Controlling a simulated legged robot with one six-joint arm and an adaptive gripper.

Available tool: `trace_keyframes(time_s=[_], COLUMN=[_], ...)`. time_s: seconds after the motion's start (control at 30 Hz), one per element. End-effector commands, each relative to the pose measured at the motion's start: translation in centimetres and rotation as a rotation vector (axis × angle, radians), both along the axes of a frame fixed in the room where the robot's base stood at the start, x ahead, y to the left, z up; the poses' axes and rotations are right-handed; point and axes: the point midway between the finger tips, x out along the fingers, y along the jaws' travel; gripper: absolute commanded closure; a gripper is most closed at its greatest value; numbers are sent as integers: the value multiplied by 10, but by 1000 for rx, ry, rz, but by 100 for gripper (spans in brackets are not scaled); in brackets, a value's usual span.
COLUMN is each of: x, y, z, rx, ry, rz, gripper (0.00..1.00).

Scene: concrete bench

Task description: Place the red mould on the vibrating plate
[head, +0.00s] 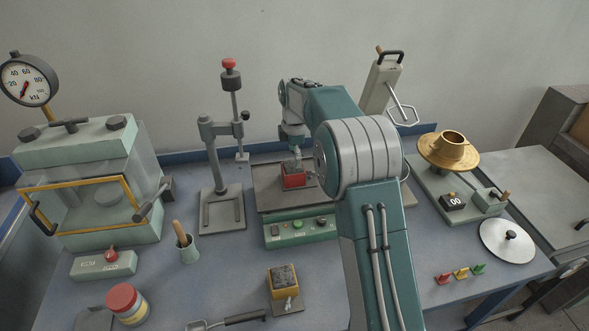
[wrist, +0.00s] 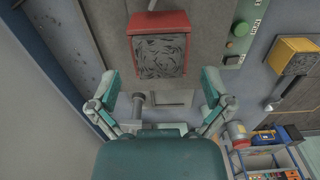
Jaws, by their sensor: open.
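The red mould (head: 294,181), a small box with a grey filling, is on the dark top of the vibrating plate (head: 267,203), behind its green control panel. The wrist view shows the mould (wrist: 160,57) upper middle, with dark plate surface (wrist: 113,48) around it. My gripper (head: 293,163) is at the mould in the head view and hides part of it. In the wrist view my gripper (wrist: 160,88) is open, its two fingers spread to the left and right below the mould's image, with no finger seen touching it.
A yellow mould (head: 283,276) stands on the front bench. A tamping stand (head: 222,200) is left of the plate, a press (head: 90,190) farther left, and a brass flow table (head: 448,155) to the right. A cup with a brush (head: 187,248) stands left of the plate.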

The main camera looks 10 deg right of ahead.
Motion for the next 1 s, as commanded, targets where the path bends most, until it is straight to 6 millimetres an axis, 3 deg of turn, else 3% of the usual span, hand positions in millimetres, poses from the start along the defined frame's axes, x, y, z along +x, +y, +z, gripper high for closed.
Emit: trace_keyframes(time_s=[0.2, 0.43, 0.53, 0.8, 1.0], x=[1, -2, -12, -70, -122], y=[0, 0, -1, -3, -5], z=[41, 60, 73, 127, 155], rx=[0, 0, 1, 19, 48], ry=[-3, -3, -21, -105, -167], rz=[0, -8, -57, -327, -534], gripper=[0, 0, 0, 0, 0])
